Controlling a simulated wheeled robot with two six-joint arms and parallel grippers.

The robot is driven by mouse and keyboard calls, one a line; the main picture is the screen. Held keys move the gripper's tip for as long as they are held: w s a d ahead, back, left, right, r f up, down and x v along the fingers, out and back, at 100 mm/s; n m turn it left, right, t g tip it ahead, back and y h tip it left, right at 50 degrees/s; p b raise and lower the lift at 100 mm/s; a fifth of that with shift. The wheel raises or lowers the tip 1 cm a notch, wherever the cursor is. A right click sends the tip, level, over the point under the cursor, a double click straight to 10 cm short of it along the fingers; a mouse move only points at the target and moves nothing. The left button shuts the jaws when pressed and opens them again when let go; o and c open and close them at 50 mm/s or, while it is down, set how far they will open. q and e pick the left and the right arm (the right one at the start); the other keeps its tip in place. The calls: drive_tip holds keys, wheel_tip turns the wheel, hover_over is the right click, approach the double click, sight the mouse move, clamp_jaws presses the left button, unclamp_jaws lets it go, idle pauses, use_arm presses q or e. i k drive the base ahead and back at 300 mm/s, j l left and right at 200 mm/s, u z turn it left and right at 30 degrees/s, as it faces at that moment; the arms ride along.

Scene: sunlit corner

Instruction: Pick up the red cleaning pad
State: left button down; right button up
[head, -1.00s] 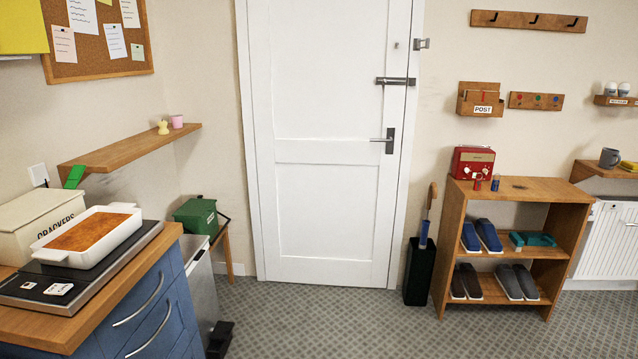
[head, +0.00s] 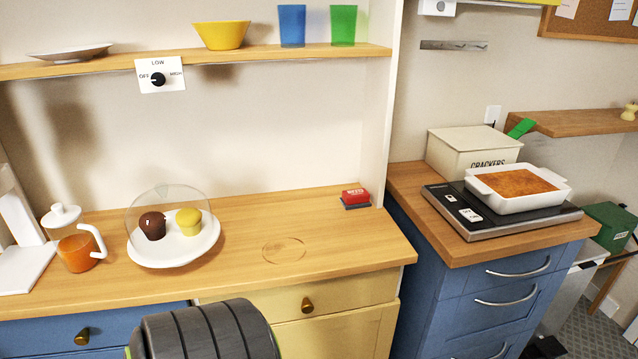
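A small red block (head: 356,196) with a dark base and pale lettering too small to read lies on the wooden counter (head: 330,235), near its back right corner. It is the only red thing on this counter and looks like the red cleaning pad. It is uncovered and nothing touches it. Neither of my grippers shows in the head view.
A glass-domed white plate (head: 180,249) with two cupcakes and an orange jug (head: 77,252) stand left on the counter. A wooden shelf (head: 300,55) runs above. A white upright panel (head: 384,100) stands right of the block. The counter's middle is clear, with a ring mark.

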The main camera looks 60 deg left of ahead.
sight(359, 198)
drive_tip(key=u, duration=1.75)
drive_tip(key=l+z, duration=0.15)
drive_tip(key=l, duration=0.25)
drive_tip(key=i+l+z, duration=0.15)
drive_tip(key=l, duration=0.2)
drive_tip(key=k+l, duration=0.05)
